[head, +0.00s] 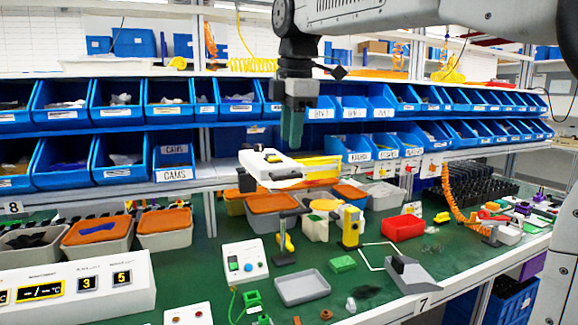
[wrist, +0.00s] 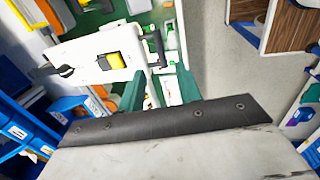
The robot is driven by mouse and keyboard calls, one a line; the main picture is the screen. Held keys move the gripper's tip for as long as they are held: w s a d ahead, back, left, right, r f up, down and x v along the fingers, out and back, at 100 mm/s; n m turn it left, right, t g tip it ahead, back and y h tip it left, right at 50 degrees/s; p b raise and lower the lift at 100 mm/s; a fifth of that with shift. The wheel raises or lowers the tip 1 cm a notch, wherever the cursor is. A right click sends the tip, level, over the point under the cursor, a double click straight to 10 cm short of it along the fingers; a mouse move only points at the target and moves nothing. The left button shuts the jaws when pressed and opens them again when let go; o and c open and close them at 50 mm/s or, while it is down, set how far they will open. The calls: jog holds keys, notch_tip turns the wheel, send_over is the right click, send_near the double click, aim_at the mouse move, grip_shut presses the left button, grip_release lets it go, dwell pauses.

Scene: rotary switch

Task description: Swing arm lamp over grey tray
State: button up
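The lamp's white head (head: 268,168), with black fittings on top, sits above a dark post over the bench. It also shows in the wrist view as a white plate (wrist: 100,57) with a yellow block and a black, handle-like bracket (wrist: 154,47) at its right end. The grey tray (head: 302,288) lies on the green bench top, in front of the post and slightly right of it. My gripper (head: 292,143) points down just above and right of the lamp head. In the wrist view its green fingers (wrist: 157,88) are apart, with nothing between them; the bracket lies beyond their tips.
Two rows of blue bins (head: 120,165) stand behind on shelves. A white box with a blue knob (head: 244,261) is left of the tray. A yellow device (head: 351,228), a red bin (head: 403,227) and a grey wedge-shaped box (head: 409,274) stand to the right.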

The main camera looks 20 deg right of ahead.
aim_at(289, 176)
jog(key=f, duration=0.3)
jog(key=w+f, duration=0.1)
jog(key=f, duration=0.3)
jog(key=shift+w+f, duration=0.2)
jog(key=shift+f, duration=0.05)
grip_shut()
